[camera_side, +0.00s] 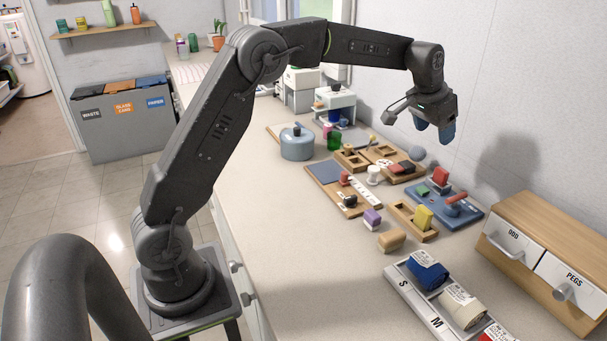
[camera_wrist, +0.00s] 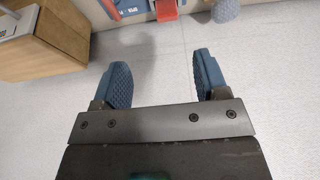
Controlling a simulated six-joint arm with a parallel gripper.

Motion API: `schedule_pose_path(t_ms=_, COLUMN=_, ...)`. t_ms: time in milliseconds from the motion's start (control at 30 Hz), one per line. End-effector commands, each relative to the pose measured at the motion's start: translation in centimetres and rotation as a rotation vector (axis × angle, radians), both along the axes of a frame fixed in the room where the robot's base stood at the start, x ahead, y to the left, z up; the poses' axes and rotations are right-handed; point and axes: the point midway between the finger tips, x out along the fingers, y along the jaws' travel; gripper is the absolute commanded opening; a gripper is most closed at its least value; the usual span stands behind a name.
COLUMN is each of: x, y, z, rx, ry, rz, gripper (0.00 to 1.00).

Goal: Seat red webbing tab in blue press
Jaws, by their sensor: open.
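My gripper (camera_side: 433,130) is open and empty, high above the back of the counter; its blue ribbed fingers also show in the wrist view (camera_wrist: 163,75). The blue press (camera_side: 464,217) lies on the counter below it, with a red lever (camera_side: 457,197) and a small green piece (camera_side: 422,190) on it. An upright red block (camera_side: 441,175) stands at its back; I cannot tell whether this is the webbing tab. In the wrist view, part of the blue press (camera_wrist: 128,8) and a red part (camera_wrist: 166,10) show at the top edge, cut off.
A wooden drawer cabinet (camera_side: 545,215) stands right of the press. A wooden tray with a yellow block (camera_side: 423,217) is just in front. A wooden sorting tray (camera_side: 352,160), a blue pot (camera_side: 296,145) and a roll rack (camera_side: 405,285) stand around.

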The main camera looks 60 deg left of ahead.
Motion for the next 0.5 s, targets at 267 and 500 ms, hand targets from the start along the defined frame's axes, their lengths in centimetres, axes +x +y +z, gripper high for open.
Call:
schedule_pose_path(t_ms=267, x=-12.5, y=-2.9, z=6.4, rx=0.001, ry=-0.035, rz=-0.001, gripper=0.67)
schedule_pose_path(t_ms=500, x=-24.3, y=-4.7, z=6.8, rx=0.001, ry=-0.061, rz=-0.001, gripper=0.67)
